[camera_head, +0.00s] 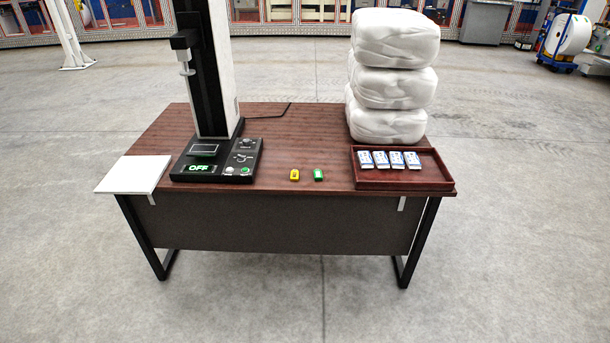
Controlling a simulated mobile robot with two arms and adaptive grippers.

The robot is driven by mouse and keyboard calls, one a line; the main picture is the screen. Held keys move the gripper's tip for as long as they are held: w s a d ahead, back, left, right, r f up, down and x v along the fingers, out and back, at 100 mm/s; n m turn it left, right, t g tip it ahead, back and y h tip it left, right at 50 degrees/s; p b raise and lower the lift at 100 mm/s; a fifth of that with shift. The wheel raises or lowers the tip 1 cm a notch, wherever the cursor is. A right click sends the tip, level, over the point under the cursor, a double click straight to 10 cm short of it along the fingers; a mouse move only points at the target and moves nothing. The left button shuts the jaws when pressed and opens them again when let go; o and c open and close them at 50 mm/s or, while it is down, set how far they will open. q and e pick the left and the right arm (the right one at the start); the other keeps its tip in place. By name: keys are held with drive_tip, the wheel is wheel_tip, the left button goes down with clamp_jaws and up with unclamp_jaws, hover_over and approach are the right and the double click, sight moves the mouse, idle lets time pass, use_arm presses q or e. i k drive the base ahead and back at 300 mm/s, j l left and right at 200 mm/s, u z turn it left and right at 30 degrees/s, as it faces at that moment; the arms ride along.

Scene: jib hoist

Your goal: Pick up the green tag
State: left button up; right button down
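The green tag (318,175) lies on the brown wooden table (290,135) near its front edge, right of the table's middle. A yellow tag (294,175) lies just to its left, with a small gap between them. Nothing covers the green tag. Neither of my grippers shows in the head view.
A tall black and white machine (212,90) with an OFF display stands on the table's left half. A white plate (134,174) is at the left front corner. A red-brown tray (402,182) with several small packs and stacked white bags (393,85) occupy the right.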

sight(318, 173)
drive_tip(key=u, duration=0.6)
drive_tip(key=i+l+u, duration=0.1)
drive_tip(key=l+u, duration=0.3)
drive_tip(key=l, duration=0.2)
drive_tip(key=l+u, duration=0.35)
drive_tip(key=l, duration=0.3)
drive_tip(key=k+l+u, duration=0.1)
drive_tip(key=l+u, duration=0.3)
drive_tip(key=l, duration=0.2)
drive_tip(key=k+l+u, duration=0.15)
drive_tip(key=l+u, duration=0.25)
drive_tip(key=l, duration=0.2)
